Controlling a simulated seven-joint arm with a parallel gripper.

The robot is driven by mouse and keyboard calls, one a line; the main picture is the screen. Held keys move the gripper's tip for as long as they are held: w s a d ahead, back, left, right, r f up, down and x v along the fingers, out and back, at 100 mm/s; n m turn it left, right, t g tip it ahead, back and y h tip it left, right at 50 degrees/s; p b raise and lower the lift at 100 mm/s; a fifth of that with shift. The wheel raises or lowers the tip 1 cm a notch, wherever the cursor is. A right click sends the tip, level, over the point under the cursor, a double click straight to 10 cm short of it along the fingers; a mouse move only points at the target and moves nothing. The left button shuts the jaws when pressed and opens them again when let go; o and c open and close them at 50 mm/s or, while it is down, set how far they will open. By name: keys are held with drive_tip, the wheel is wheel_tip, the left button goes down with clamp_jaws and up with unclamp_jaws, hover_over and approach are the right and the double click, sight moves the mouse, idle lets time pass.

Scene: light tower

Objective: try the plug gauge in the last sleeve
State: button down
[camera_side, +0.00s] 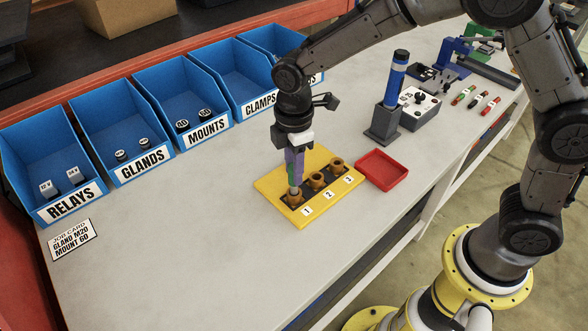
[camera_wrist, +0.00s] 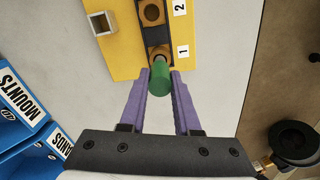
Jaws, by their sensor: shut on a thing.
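The yellow fixture (camera_side: 264,186) holds three brown sleeves in a row, labelled 1, 2 and 3. The last one, sleeve 3 (camera_side: 336,165), stands free, as does sleeve 2 (camera_side: 316,181). My gripper (camera_side: 294,178) is shut on the green-handled plug gauge (camera_wrist: 160,80) and holds it upright over sleeve 1 (camera_side: 294,199). A grey length of the gauge shows between handle and sleeve; I cannot tell how far its tip is inside. In the wrist view, sleeve 2 (camera_wrist: 152,12) is at the top, and sleeve 3 is out of view.
A red tray (camera_side: 382,170) lies right of the fixture. Behind it stand a blue post on a grey base (camera_side: 384,125) and a control box (camera_side: 420,108). Blue labelled bins (camera_side: 188,90) line the back. A square socket (camera_wrist: 101,23) sits on the fixture.

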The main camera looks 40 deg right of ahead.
drive_tip(key=shift+r, duration=0.95)
drive_tip(key=shift+r, duration=0.65)
